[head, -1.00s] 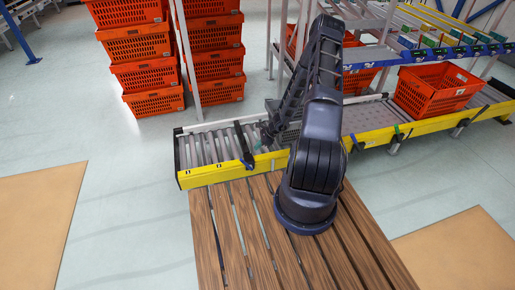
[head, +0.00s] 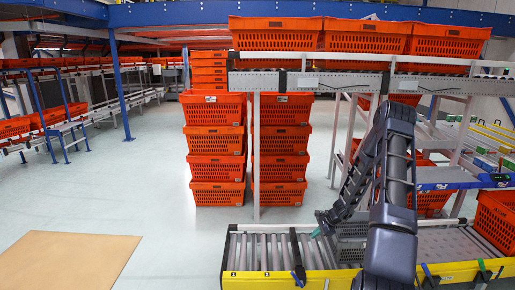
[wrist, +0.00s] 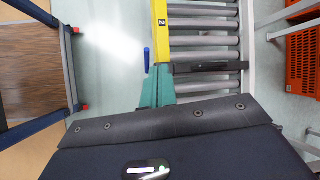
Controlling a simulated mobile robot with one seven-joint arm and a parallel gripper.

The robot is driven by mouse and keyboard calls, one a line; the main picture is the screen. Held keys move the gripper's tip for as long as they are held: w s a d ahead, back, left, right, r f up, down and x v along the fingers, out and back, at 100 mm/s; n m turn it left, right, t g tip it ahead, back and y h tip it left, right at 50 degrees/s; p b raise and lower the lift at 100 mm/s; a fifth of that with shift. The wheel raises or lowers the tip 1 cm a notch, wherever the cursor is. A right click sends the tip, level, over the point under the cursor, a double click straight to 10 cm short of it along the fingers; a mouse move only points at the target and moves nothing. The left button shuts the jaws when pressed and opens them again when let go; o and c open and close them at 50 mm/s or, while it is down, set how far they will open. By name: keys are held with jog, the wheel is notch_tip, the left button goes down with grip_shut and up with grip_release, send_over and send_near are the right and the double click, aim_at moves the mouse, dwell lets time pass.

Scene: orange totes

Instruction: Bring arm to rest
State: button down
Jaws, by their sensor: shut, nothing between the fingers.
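My dark arm rises at the right of the head view and bends down toward the roller conveyor (head: 262,277). My gripper (head: 322,226) is at the arm's lower end, over the back part of the rollers. Only a little of its teal fingers shows there. In the wrist view the teal fingers of my gripper (wrist: 157,88) are together, with nothing between them. They point toward the yellow conveyor rail (wrist: 160,35). The gap between the gripper and the rollers cannot be judged exactly.
Stacked orange totes (head: 215,140) stand behind the conveyor. More totes (head: 275,40) sit on the upper rack, and one orange tote (head: 497,218) is at the right. A blue stop lever (head: 298,262) stands at the conveyor. Open floor (head: 130,190) lies to the left.

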jog(key=s+a+r+n+h, duration=0.1)
jog(key=s+r+n, duration=0.2)
jog(key=r, duration=0.8)
jog(key=s+a+r+n+h, duration=0.1)
jog(key=s+a+r+n, duration=0.2)
jog(key=r, duration=0.8)
jog(key=s+r+n+h, duration=0.1)
jog(key=s+r+n, duration=0.25)
jog(key=r, duration=0.75)
jog(key=s+d+r+n+t+h, duration=0.1)
jog(key=s+r+n, duration=0.1)
jog(key=s+r, duration=0.3)
jog(key=s+r+n+t+h, duration=0.1)
jog(key=s+r, duration=0.5)
jog(key=s, duration=0.7)
jog(key=s+d+r+n+h, duration=0.1)
jog(key=s+r+n, duration=0.2)
jog(key=s, duration=0.6)
notch_tip(320, 180, up, 2)
jog(key=shift+d+r+t+h, duration=0.2)
jog(key=shift+d+t+h, duration=0.1)
jog(key=shift+d+t, duration=0.1)
